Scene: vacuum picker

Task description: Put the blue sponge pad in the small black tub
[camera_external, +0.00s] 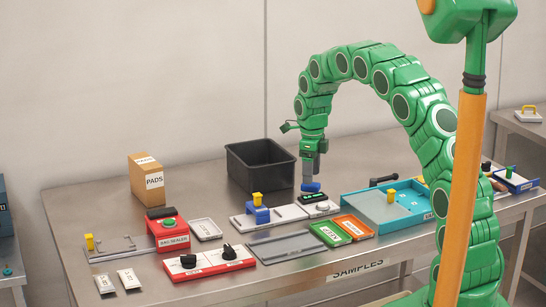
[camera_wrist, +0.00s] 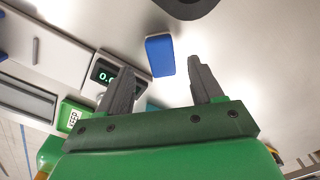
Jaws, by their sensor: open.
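The blue sponge pad (camera_external: 311,187) shows just under my gripper (camera_external: 309,177), by the small digital display in the external view. In the wrist view the pad (camera_wrist: 160,56) lies between and slightly beyond the tips of my gripper (camera_wrist: 161,66), with clear gaps to both fingers. My gripper is open and points down. I cannot tell whether the pad rests on a surface. The black tub (camera_external: 260,175) stands upright on the table, left of and behind my gripper; its inside looks dark and empty from here.
The display unit (camera_wrist: 105,75) is left of the pad in the wrist view. A dark rounded shape (camera_wrist: 186,6) is cut off at the top there. A PADS box (camera_external: 148,182) stands left of the tub. Green and orange trays (camera_external: 354,227) lie in front of my gripper.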

